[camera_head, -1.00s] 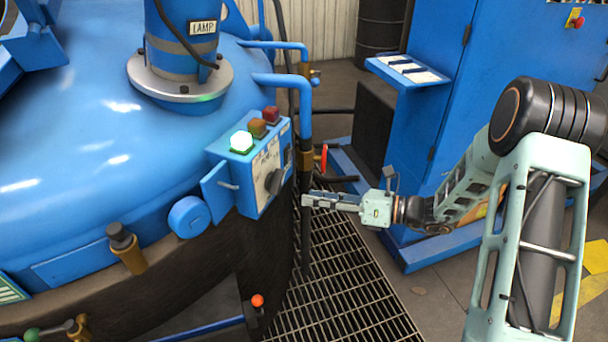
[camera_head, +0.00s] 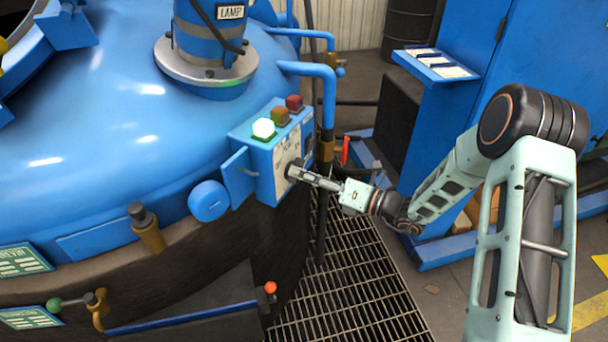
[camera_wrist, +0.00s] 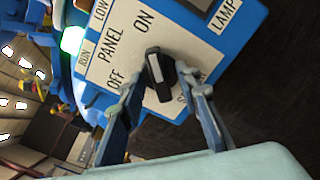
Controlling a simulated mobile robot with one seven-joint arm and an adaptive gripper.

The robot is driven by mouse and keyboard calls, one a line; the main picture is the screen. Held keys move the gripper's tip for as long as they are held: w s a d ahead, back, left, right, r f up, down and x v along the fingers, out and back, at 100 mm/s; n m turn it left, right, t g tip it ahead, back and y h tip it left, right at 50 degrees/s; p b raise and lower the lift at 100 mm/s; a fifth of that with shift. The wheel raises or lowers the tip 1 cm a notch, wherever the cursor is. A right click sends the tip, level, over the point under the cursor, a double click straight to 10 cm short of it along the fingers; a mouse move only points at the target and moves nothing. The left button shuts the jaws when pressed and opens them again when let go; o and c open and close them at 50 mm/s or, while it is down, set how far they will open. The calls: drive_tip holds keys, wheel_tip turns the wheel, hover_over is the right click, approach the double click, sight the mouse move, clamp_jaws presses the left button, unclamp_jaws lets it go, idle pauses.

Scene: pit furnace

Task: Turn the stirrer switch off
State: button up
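The stirrer switch (camera_wrist: 160,74) is a black rotary knob with a pale bar, on a white label plate marked PANEL, ON and OFF in the wrist view. Lettering starting with S beside it is partly hidden by a finger. Which mark the bar points to I cannot tell. My gripper (camera_wrist: 160,80) is open, one finger on each side of the knob, with gaps visible; contact is not clear. In the head view my gripper (camera_head: 293,172) reaches the face of the blue control box (camera_head: 240,133) and hides most of the knob.
A lit green lamp (camera_head: 264,129), an amber lamp (camera_head: 280,116) and a red lamp (camera_head: 294,103) top the box. A blue flap (camera_head: 238,176) stands out at its left. A pipe with a red valve handle (camera_head: 345,150) is close at the right. Floor grating (camera_head: 345,290) lies below.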

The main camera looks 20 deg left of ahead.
clamp_jaws()
drive_tip(key=shift+n, duration=0.4)
drive_tip(key=shift+f+n+b, duration=0.1)
drive_tip(key=shift+n+b, duration=6.2)
drive_tip(key=shift+n, duration=2.3)
